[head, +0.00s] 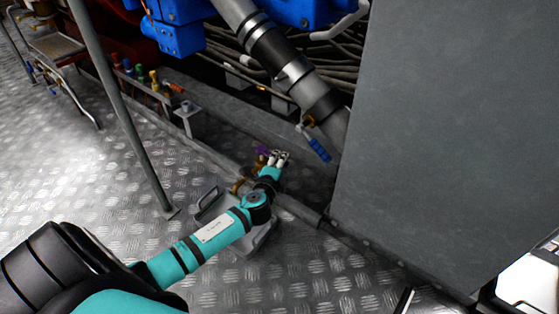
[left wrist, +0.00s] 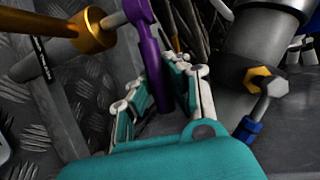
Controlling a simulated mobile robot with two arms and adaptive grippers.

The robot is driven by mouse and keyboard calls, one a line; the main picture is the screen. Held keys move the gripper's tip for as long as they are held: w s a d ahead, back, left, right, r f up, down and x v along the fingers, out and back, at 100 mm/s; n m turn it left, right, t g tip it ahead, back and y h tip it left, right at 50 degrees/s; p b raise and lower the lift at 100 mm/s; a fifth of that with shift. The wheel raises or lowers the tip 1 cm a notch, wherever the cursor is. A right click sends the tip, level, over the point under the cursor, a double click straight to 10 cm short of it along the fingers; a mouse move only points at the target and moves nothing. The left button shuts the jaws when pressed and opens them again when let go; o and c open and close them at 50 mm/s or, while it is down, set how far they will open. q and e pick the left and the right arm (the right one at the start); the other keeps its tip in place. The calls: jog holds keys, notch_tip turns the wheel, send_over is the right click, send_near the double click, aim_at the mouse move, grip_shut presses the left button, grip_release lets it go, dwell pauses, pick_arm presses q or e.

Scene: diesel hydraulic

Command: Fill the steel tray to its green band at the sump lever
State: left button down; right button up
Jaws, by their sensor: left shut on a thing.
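My left gripper (head: 280,160) reaches down over the floor and is shut on the purple sump lever (head: 263,151). In the left wrist view the purple lever (left wrist: 155,75) runs down between the fingers of my left gripper (left wrist: 172,88), joined to a brass valve (left wrist: 92,32). The brass valve also shows in the head view (head: 237,186), left of the gripper. The steel tray (head: 258,240) lies on the floor below, partly hidden by my left arm. Its green band and any liquid in it cannot be made out. My right gripper is not in view.
A blue-handled lever (head: 319,149) hangs from the large pipe to the right. A big grey cabinet (head: 440,140) blocks the right side. A slanted grey post (head: 125,110) stands left, with several coloured valves (head: 140,77) behind it. Checker-plate floor (head: 60,170) is open at left.

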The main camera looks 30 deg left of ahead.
pick_arm(q)
jog(key=shift+s, duration=0.15)
jog(key=shift+s+a+f+m+h, duration=0.15)
jog(key=shift+s+m+h, duration=0.4)
jog(key=shift+m+h, duration=0.65)
jog(key=shift+s+a+r+m+h, duration=0.1)
jog(key=shift+s+a+m+h, duration=0.4)
jog(key=shift+h, duration=0.95)
jog(key=shift+s+f+m+h, duration=0.1)
jog(key=shift+s+m+h, duration=0.45)
jog(key=shift+m+h, duration=0.8)
jog(key=c, duration=1.2)
grip_release()
jog(key=v, duration=1.2)
jog(key=shift+f, duration=0.15)
